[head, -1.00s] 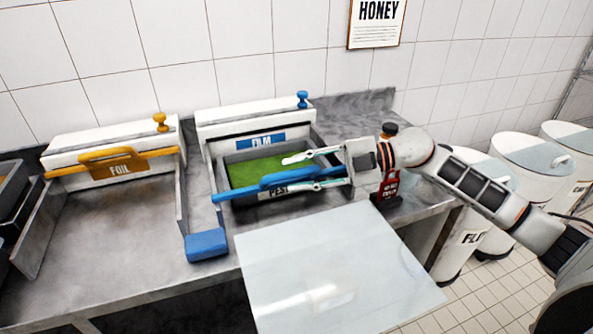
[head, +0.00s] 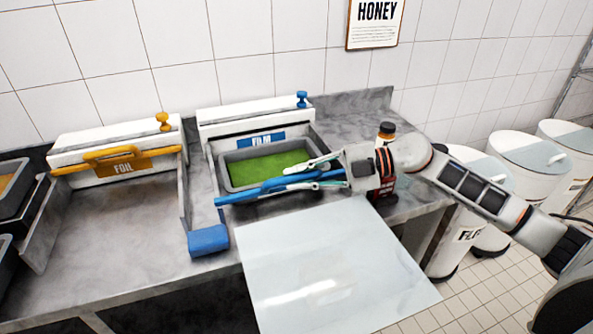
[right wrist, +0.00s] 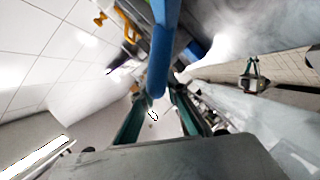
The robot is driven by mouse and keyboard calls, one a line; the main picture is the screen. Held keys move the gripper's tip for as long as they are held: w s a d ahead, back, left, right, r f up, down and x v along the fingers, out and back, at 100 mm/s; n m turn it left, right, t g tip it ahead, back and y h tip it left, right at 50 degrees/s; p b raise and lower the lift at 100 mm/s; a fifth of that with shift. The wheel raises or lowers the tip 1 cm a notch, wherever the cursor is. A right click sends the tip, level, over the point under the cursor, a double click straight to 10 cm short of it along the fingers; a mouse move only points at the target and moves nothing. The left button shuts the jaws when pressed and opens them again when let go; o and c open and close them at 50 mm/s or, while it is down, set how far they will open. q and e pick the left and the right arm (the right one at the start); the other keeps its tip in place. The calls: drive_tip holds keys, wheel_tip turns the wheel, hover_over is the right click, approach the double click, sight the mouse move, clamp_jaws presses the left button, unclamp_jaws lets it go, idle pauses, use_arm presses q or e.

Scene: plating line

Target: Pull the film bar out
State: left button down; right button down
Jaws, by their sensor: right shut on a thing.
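The film bar (head: 280,190) is a long blue bar with a raised blue handle, lying across the front of the film dispenser (head: 255,115). My right gripper (head: 314,174) comes in from the right and is shut on the film bar near its right end. In the right wrist view the film bar (right wrist: 162,50) shows as a blue length between the green fingers of my right gripper (right wrist: 160,115). A grey tray (head: 231,158) with green contents stands behind the bar; the bar hides part of its front. My left gripper is out of view.
The foil dispenser (head: 85,152) with its orange bar (head: 120,165) stands at left. A blue block (head: 208,240) sits at the counter's front edge. A pale glossy panel (head: 330,265) lies in front. A dark bottle (head: 385,140) stands behind my right arm; white bins (head: 540,160) are farther right.

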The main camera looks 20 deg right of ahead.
sight(299, 176)
drive_tip(key=shift+s+f, duration=0.15)
drive_tip(key=c, duration=2.1)
unclamp_jaws()
drive_tip(key=shift+c, duration=0.2)
drive_tip(key=shift+o, duration=0.6)
drive_tip(key=shift+s, duration=0.15)
drive_tip(key=shift+r, duration=0.25)
wheel_tip(299, 176, up, 10)
drive_tip(key=shift+f, duration=0.15)
